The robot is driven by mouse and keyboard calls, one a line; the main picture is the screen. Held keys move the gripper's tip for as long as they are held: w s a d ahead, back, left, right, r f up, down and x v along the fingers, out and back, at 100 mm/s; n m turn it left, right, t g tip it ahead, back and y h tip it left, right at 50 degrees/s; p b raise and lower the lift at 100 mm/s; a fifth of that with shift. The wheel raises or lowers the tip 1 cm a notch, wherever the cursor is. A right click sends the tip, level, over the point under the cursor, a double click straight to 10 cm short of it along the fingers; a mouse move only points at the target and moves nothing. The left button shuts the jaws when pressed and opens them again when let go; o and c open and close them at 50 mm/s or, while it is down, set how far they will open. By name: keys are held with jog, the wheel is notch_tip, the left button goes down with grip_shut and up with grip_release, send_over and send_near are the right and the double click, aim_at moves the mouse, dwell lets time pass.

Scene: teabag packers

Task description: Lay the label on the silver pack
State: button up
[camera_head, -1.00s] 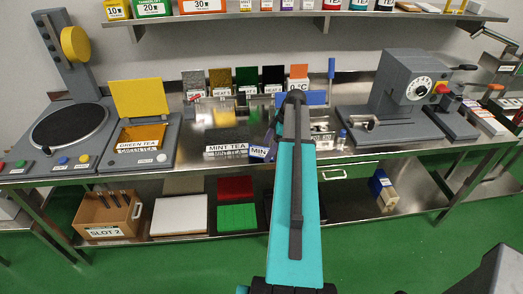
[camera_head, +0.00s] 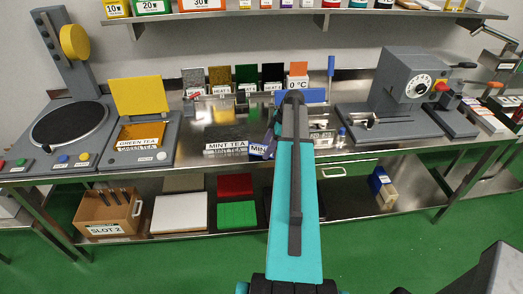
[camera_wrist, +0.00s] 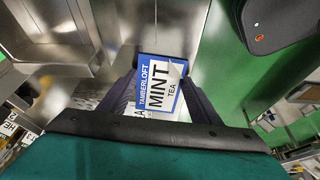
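A blue-edged white label reading "TAMBERLOFT MINT TEA" (camera_wrist: 160,88) sits between the two dark fingers of my gripper (camera_wrist: 162,80) in the wrist view. The fingers close in on its two sides and appear to grip it. In the head view only part of the label (camera_head: 259,151) shows, reading "MIN", left of my teal arm, above the steel bench near the "MINT TEA" sign (camera_head: 226,147). My forearm hides most of the gripper there. I cannot make out the silver pack for sure; a speckled silver panel (camera_head: 194,76) stands at the back of the bench.
Gold, green and black panels (camera_head: 246,75) stand along the back. A yellow-lidded tray (camera_head: 140,96) is to the left, and a grey machine with a dial (camera_head: 405,85) to the right.

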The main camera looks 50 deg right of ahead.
aim_at(262, 150)
jog(key=shift+c, duration=0.9)
jog(key=shift+r, duration=0.15)
jog(key=shift+r+b, duration=1.1)
jog(key=shift+r, duration=0.3)
jog(key=w+a+r+b, duration=0.1)
jog(key=a+b, duration=0.4)
jog(key=a, duration=1.1)
jog(key=shift+r, duration=0.45)
